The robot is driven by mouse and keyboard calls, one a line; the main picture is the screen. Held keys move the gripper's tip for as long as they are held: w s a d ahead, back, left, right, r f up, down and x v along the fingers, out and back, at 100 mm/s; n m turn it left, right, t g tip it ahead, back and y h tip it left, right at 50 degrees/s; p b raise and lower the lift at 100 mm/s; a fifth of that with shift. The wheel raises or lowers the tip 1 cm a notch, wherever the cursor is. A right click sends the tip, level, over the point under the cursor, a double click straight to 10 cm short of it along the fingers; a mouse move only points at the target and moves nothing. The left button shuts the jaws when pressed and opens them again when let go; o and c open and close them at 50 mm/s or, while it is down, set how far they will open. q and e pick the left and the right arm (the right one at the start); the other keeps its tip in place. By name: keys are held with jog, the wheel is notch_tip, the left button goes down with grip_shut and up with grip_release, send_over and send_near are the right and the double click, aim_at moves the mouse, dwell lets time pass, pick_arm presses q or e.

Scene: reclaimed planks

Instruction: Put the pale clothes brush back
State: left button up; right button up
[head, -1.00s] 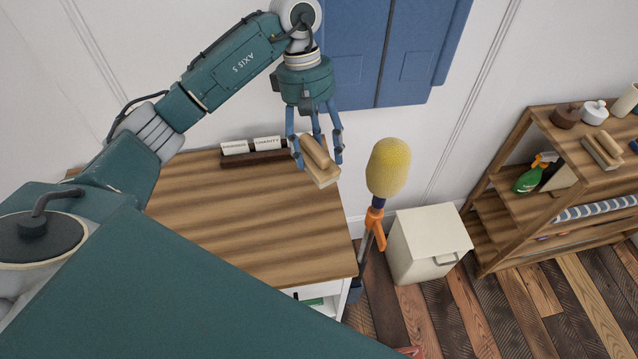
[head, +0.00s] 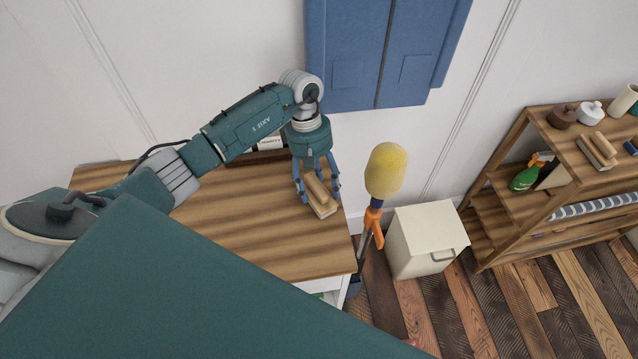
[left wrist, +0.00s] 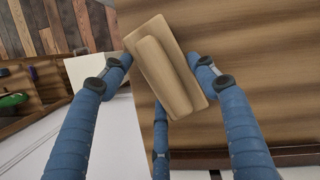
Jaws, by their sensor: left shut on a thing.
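The pale clothes brush (head: 320,196) is a light wooden block with a raised grip. My left gripper (head: 317,182) is shut on it with blue fingers, above or at the right end of the wooden tabletop (head: 240,240). Whether the brush touches the top I cannot tell. In the left wrist view the brush (left wrist: 166,66) sits between the fingers of the gripper (left wrist: 165,75), tilted, with the striped wood behind it. A similar brush (head: 597,150) lies on the shelf unit (head: 505,150) at the right. My right gripper is not in view.
A yellow-headed duster (head: 386,172) stands just right of the table. A cream bin (head: 428,241) is beside it. The shelf holds a green spray bottle (head: 526,177), a white pot (head: 590,112) and a brown pot (head: 561,117). The table's middle is clear.

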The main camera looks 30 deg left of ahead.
pick_arm(q)
jog(key=o, duration=1.2)
jog(key=shift+o, duration=0.2)
jog(key=shift+w+a+r, duration=0.1)
jog(key=shift+a+r, duration=0.05)
jog(key=shift+r, duration=0.3)
jog(key=b+v, duration=0.3)
jog(key=v, duration=0.8)
jog(key=shift+b, duration=0.35)
